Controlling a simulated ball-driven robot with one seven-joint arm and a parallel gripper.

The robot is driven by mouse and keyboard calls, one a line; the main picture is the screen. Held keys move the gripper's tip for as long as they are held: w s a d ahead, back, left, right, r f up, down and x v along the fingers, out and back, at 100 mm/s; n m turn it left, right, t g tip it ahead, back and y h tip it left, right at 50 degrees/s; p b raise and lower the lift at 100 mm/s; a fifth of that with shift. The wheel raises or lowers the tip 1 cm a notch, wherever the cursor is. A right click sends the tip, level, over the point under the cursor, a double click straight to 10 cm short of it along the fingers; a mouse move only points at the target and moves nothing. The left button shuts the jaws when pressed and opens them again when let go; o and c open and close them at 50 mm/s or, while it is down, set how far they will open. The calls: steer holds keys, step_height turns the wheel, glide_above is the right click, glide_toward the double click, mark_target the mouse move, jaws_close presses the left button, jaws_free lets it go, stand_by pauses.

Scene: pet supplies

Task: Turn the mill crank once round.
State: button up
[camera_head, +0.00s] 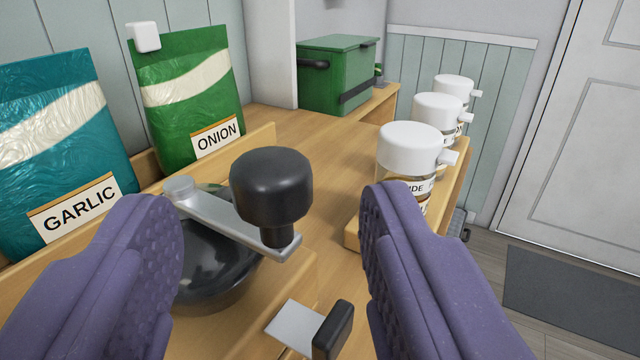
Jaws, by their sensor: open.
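The mill's crank has a black knob (272,187) standing upright on the end of a flat grey metal arm (222,220). The arm runs back left from the knob to its hub (180,188). Under it sits the mill's dark round bowl or body (215,270), partly hidden by my left finger. My gripper (270,230) is open, with one purple padded finger on each side of the knob in the picture. I see no contact with the knob. The depth between fingers and knob is hard to judge.
Teal garlic (60,130) and green onion (188,90) packets stand at the left. White-capped jars (410,150) line a wooden rack at the right. A small black-handled metal piece (330,330) lies in front. A green box (338,75) sits behind; the counter between is clear.

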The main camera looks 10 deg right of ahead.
mark_target(266, 198)
steer(key=w+b, duration=0.1)
steer(key=w, duration=0.4)
steer(key=shift+w, duration=0.15)
jaws_close()
